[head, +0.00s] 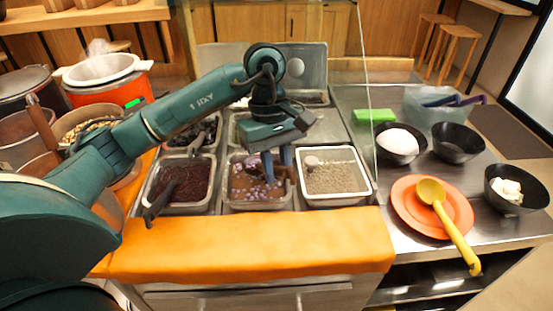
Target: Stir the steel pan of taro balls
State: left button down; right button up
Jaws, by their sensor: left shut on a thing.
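The steel pan of taro balls (232,205) is the middle one in the front row of the counter. It holds purple balls in brown liquid. My left gripper (277,170) points down into this pan from above, toward its right side. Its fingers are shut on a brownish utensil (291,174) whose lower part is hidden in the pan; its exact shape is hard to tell. My right gripper is not in view.
A dark red bean pan (180,183) with a dark ladle is on the left, a pan of pale grains (336,180) on the right. An orange plate (405,212) with a yellow ladle (447,224) and black bowls (458,142) are at right.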

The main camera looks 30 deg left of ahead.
pick_arm(q)
notch_tip(320, 180, down, 5)
jog(key=shift+w+a+r+b, duration=0.1)
jog(key=shift+b, duration=0.8)
jog(key=shift+f, duration=0.35)
jog(key=shift+s+d+f+t+y+b, duration=0.2)
jog(key=shift+f+b, duration=0.1)
jog(key=shift+f, duration=0.1)
jog(key=shift+s+d+f+t+y+b, duration=0.1)
jog(key=shift+d+f+y+b, duration=0.15)
jog(key=shift+f, duration=0.15)
jog(key=shift+f+y+b, duration=0.15)
jog(key=shift+y+b, duration=0.1)
jog(key=shift+b, duration=0.05)
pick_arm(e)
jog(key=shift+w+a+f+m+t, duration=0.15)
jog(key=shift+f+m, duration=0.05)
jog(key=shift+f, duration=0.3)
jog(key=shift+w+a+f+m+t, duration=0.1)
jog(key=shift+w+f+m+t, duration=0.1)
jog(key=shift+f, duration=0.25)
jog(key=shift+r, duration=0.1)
pick_arm(q)
jog(key=shift+d, duration=0.15)
